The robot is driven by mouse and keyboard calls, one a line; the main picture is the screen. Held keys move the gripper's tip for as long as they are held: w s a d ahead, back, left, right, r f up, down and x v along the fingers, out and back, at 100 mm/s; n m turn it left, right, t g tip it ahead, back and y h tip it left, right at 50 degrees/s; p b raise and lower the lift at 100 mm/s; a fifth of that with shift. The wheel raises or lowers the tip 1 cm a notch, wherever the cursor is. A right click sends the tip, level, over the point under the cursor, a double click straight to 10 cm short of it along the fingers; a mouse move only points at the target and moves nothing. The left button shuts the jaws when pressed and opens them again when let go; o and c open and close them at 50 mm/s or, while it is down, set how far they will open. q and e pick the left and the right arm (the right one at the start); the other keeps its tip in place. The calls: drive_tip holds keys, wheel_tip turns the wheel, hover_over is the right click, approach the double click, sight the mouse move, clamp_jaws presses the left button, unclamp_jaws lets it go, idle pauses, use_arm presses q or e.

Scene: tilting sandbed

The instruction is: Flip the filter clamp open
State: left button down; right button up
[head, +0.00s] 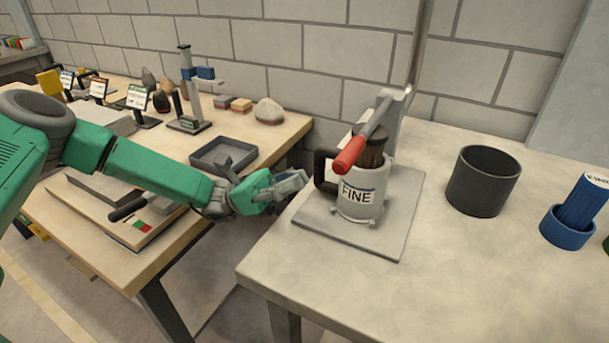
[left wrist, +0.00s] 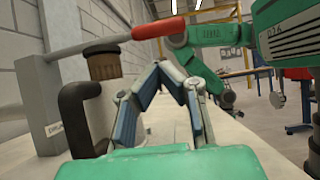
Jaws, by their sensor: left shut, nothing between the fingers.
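The filter clamp is a grey lever with a red grip (head: 350,155), slanting across the top of a brown filter (head: 371,151). Its red grip also shows in the left wrist view (left wrist: 158,28), above my fingers. The filter sits in a pale pot (head: 360,205) labelled FINE, with a dark handle (head: 324,170) at its left. My left gripper (head: 304,178) is shut and empty, just left of the dark handle and below the red grip; I cannot tell whether it touches the handle. My right arm shows in the left wrist view; its gripper (left wrist: 228,98) is small and unclear.
The pot stands on a grey plate (head: 405,225) on the right table. A dark empty cup (head: 482,190) and a blue holder (head: 566,228) stand to its right. A gap separates this table from the wooden bench (head: 100,255). The right table's front is clear.

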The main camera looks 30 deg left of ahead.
use_arm(q)
drive_tip(key=x, duration=0.8)
use_arm(e)
drive_tip(key=shift+d+r, duration=0.1)
drive_tip(key=shift+r, duration=0.1)
use_arm(q)
drive_tip(key=shift+s, duration=0.1)
